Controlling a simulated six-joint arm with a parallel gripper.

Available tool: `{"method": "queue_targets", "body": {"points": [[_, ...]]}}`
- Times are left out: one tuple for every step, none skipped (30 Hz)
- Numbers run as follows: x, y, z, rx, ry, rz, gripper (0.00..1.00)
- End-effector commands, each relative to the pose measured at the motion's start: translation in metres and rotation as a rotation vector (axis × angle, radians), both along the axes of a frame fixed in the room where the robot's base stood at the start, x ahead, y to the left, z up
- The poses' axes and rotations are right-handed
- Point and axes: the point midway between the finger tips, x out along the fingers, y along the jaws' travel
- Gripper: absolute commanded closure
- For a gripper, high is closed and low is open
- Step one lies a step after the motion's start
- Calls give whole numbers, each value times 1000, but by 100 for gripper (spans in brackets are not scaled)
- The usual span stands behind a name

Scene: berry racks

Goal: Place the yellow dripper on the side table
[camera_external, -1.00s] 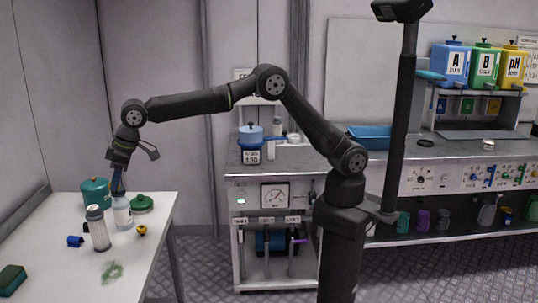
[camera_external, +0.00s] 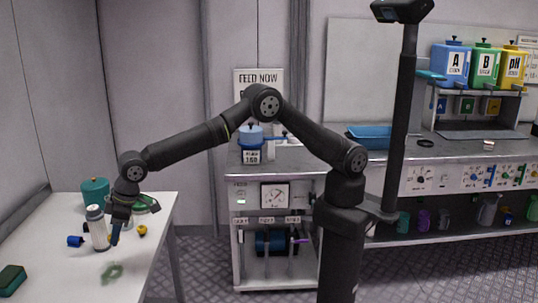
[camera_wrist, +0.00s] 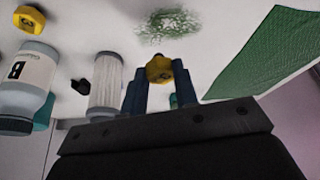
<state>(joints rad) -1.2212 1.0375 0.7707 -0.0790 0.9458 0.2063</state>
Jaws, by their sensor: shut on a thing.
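My gripper (camera_external: 115,238) is low over the white side table (camera_external: 60,225), just right of a white cylinder. In the wrist view, my blue fingers (camera_wrist: 160,85) are shut on a small yellow piece, which looks like the yellow dripper (camera_wrist: 160,68). In the external view, the held piece is hidden by the fingers. I cannot tell whether it touches the table. A second small yellow piece (camera_external: 142,230) lies on the table to the right of my gripper; a similar yellow piece shows at the wrist view's upper left (camera_wrist: 28,18).
A white cylinder (camera_external: 96,228) stands close left of my gripper. A bottle marked B (camera_wrist: 27,85), blue cap (camera_external: 75,241), teal canister (camera_external: 95,190) and green lid (camera_external: 148,203) are nearby. A green smudge (camera_external: 111,272) and green pad (camera_external: 12,278) lie nearer the front.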

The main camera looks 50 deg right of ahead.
Motion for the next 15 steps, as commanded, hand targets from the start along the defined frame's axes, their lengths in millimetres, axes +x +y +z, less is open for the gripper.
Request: {"method": "queue_targets", "body": {"points": [[-9, 10, -9, -1, 0, 4, 94], [-14, 15, -13, -2, 0, 4, 94], [-19, 22, -18, -2, -1, 4, 94], [-23, 26, -22, -1, -1, 3, 94], [-27, 31, -25, -1, -1, 3, 94], [-31, 36, -29, 0, -1, 2, 94], [-33, 39, -31, 0, -1, 2, 94], [-35, 42, -33, 1, -1, 1, 94], [-38, 44, -35, 0, 0, 1, 94], [-39, 46, -37, -1, 0, 0, 94], [-40, 47, -37, 0, 0, 0, 94], [-41, 49, -38, 0, 0, -1, 94], [-42, 49, -39, 0, 0, -1, 94], [-42, 49, -40, 0, 0, -1, 94], [-42, 49, -43, -1, 0, -1, 94]]}}
